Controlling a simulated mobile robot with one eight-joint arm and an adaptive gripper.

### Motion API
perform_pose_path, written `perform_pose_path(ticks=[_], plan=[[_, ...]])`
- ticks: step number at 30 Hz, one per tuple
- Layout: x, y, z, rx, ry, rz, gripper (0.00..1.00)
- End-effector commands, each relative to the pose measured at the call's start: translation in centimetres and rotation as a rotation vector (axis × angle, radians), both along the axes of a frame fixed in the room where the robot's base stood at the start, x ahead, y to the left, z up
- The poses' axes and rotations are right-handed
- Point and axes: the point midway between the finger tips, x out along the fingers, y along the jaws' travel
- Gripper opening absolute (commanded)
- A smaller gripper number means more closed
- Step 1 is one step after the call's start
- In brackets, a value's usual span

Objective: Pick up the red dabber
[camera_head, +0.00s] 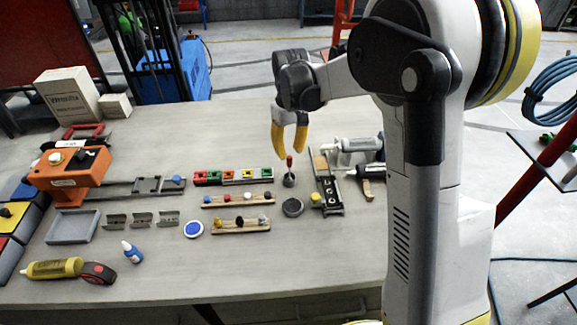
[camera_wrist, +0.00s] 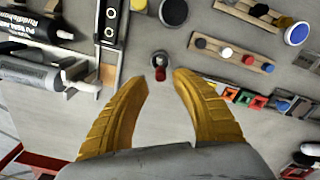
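The red dabber (camera_head: 290,163) stands upright in a small grey cup (camera_head: 289,181) on the table. In the wrist view its red end (camera_wrist: 160,74) shows between my fingertips, with the grey cup (camera_wrist: 160,57) just beyond. My gripper (camera_head: 289,147) has yellow fingers that point down above the dabber. It is open, with a clear gap between the fingertips, and it holds nothing. In the wrist view my gripper (camera_wrist: 160,80) spreads its fingers on either side of the red end, seemingly without touching it.
A dark round lid (camera_head: 293,207) lies close in front of the cup. A dark rail (camera_head: 330,194) and bottles (camera_head: 357,145) stand to the right. Coloured blocks (camera_head: 233,176) and wooden peg racks (camera_head: 238,200) lie to the left. The table behind my gripper looks clear.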

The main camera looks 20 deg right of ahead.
Motion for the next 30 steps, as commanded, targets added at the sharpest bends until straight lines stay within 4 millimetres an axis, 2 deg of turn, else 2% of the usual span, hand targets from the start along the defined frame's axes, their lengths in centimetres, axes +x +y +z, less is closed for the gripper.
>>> perform_pose_path(ticks=[1, 3, 11, 18, 21, 26, 29, 30], plan=[[0.0, 0.0, -1.2, 0.0, -0.001, 0.0, 0.31], [0.0, 0.0, -2.1, 0.0, -0.001, 0.0, 0.31], [0.0, 0.0, -4.0, 0.0, -0.002, 0.0, 0.31], [0.0, 0.1, -7.7, 0.0, -0.002, 0.0, 0.31], [-0.1, 0.1, -8.3, 0.0, -0.002, 0.0, 0.31], [-0.1, 0.1, -8.2, 0.0, -0.002, -0.001, 0.31], [-0.1, 0.1, -8.2, 0.0, -0.002, -0.001, 0.05], [-0.1, 0.1, -8.2, 0.0, -0.002, -0.001, 0.0]])
